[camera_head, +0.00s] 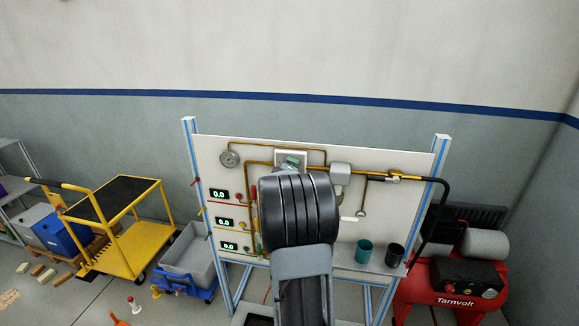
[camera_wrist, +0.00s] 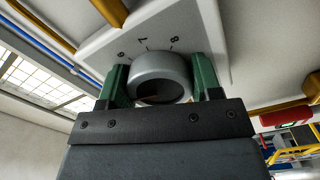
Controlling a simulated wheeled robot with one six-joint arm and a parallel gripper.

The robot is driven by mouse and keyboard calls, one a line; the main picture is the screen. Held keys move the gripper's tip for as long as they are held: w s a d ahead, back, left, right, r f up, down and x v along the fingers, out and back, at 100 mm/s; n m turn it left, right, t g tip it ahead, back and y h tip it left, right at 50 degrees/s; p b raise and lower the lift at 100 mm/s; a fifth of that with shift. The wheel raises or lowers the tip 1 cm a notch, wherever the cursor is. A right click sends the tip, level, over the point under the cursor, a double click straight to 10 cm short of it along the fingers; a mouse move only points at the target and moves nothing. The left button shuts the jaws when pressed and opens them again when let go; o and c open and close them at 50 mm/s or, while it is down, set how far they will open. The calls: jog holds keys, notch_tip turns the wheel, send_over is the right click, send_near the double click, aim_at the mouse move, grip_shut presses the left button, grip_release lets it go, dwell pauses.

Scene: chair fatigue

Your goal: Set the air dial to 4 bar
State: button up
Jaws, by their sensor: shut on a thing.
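The air dial (camera_wrist: 158,66) is a round grey knob on a white plate (camera_wrist: 190,25) in the wrist view. The marks 6, 7 and 8 show on the plate above it; other marks, including 4, are hidden. I cannot read the dial's setting. My gripper (camera_wrist: 160,78) has its green fingers on both sides of the knob, shut on it. In the head view my arm covers the dial, and only part of the white plate (camera_head: 305,155) and a bit of green fingertip show above it.
The white panel (camera_head: 410,165) carries yellow pipes, a round gauge (camera_head: 229,158) and several displays reading 0.0. A shelf with two cups (camera_head: 365,250) is at lower right. A red compressor (camera_head: 455,285) stands right; a yellow cart (camera_head: 125,225) stands left.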

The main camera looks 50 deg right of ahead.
jog(key=shift+n, duration=0.6)
jog(key=o, duration=0.9)
jog(key=b+v, duration=0.2)
jog(key=v, duration=1.1)
jog(key=shift+s+a, duration=0.25)
jog(key=shift+a, duration=0.1)
